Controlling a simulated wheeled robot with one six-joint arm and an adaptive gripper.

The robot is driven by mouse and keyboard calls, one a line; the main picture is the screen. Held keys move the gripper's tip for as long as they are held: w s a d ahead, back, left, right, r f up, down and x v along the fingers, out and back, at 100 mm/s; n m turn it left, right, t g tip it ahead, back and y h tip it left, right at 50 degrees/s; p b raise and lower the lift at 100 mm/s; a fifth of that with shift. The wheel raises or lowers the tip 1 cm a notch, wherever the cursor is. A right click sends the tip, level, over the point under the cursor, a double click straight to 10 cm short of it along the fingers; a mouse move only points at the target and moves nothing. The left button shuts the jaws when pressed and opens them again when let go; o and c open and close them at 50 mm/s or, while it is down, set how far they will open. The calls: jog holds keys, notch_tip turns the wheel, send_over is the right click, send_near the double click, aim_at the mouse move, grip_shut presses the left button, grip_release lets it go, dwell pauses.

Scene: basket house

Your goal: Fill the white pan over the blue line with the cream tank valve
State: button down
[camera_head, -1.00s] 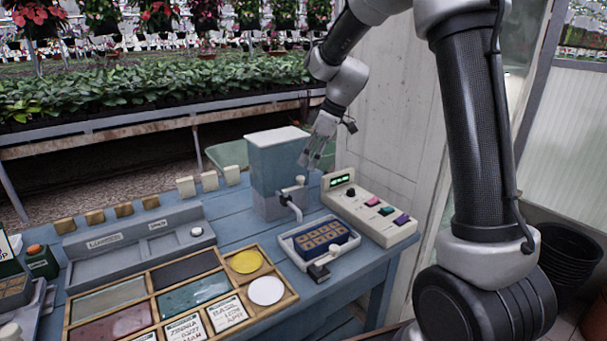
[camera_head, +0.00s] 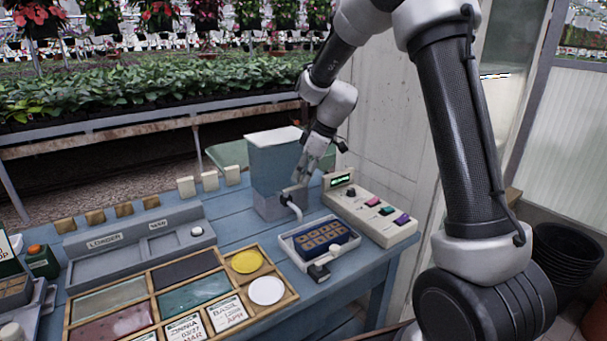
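The white pan (camera_head: 288,245) sits on the blue table below the spout and holds a dark blue tray (camera_head: 321,236) with tan cells. No blue line can be made out in it, nor any water level. The tank (camera_head: 274,165) is a blue-grey see-through box with a white lid, behind the pan. Its grey spout (camera_head: 292,207) bends down by the pan's back left corner. The cream tank valve above the spout is hidden by my gripper (camera_head: 301,180). My gripper points down at the valve's place, at the tank's right front; its fingers are too small to read.
A cream control box (camera_head: 370,211) with a green display, a knob and coloured buttons stands right of the pan. A small dark block (camera_head: 319,272) is at the pan's front. A wooden compartment tray (camera_head: 182,298) and a grey labelled unit (camera_head: 135,245) lie left.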

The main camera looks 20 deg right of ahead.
jog(key=shift+s, duration=0.1)
jog(key=shift+s+a+r+m+t+h, duration=0.1)
jog(key=shift+s+m+t+h, duration=0.4)
jog(key=shift+m, duration=0.85)
jog(key=shift+s+a+f+m+t+h, duration=0.1)
jog(key=shift+s+m+t+h, duration=0.15)
jog(key=shift+s+m, duration=0.8)
jog(key=shift+s+a+r+m+t+h, duration=0.1)
jog(key=shift+s+m+t+h, duration=0.25)
jog(key=shift+m, duration=1.25)
jog(key=c, duration=1.2)
grip_release()
jog(key=shift+c, duration=0.2)
jog(key=v, duration=1.2)
